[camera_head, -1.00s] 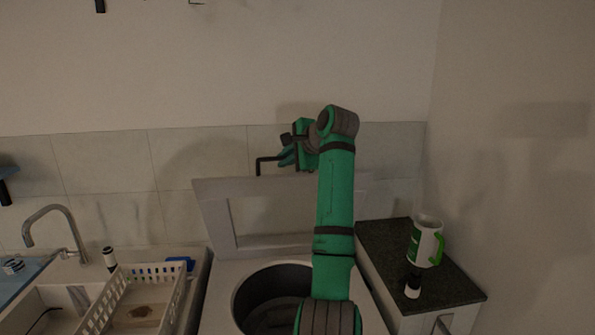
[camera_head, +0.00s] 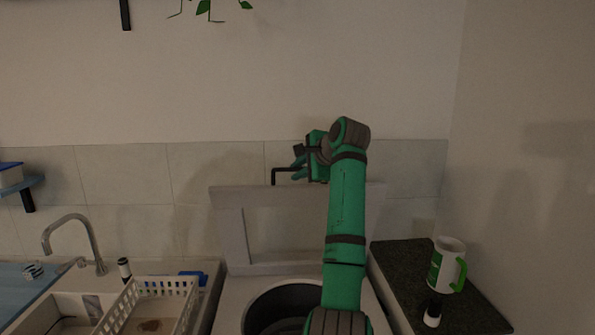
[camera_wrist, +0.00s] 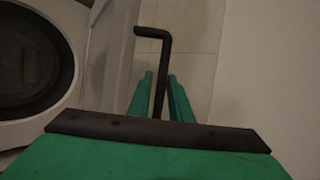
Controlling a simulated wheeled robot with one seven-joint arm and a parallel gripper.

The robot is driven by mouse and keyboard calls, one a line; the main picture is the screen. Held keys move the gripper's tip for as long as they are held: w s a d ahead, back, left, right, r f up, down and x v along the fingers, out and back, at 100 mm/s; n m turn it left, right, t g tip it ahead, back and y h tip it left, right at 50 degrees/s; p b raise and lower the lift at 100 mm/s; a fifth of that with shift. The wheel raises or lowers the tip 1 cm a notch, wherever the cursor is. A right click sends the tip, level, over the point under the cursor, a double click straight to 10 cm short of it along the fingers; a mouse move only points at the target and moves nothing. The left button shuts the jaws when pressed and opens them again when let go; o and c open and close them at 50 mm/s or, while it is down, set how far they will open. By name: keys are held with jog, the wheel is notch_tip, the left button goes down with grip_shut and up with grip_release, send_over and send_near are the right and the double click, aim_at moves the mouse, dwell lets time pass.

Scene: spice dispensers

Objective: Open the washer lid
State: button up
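The washer (camera_head: 232,300) stands in the lower middle of the head view with its round drum opening (camera_head: 285,305) uncovered. Its pale, framed lid (camera_head: 230,225) stands raised at the back, near the tiled wall. My gripper (camera_head: 298,165) is above the lid's top edge, its teal fingers close together. In the wrist view, a dark bent rod (camera_wrist: 160,60) runs along the fingers and hooks left past their tips; whether they grip it I cannot tell. The lid's edge (camera_wrist: 112,65) shows left of the fingers there, apart from them. My arm hides part of the lid and drum.
A dark counter (camera_head: 395,262) on the right holds a white and green mug (camera_head: 445,265) and a small dark and white bottle (camera_head: 432,314). A white basket (camera_head: 165,300) and a sink faucet (camera_head: 85,228) are on the left. The tiled wall (camera_head: 210,180) is behind the lid.

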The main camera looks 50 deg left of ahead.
jog(key=shift+w+d, duration=0.15)
jog(key=shift+d, duration=0.1)
jog(key=v, duration=1)
jog(key=shift+d+r, duration=0.25)
jog(key=shift+d, duration=0.1)
jog(key=shift+a, duration=0.1)
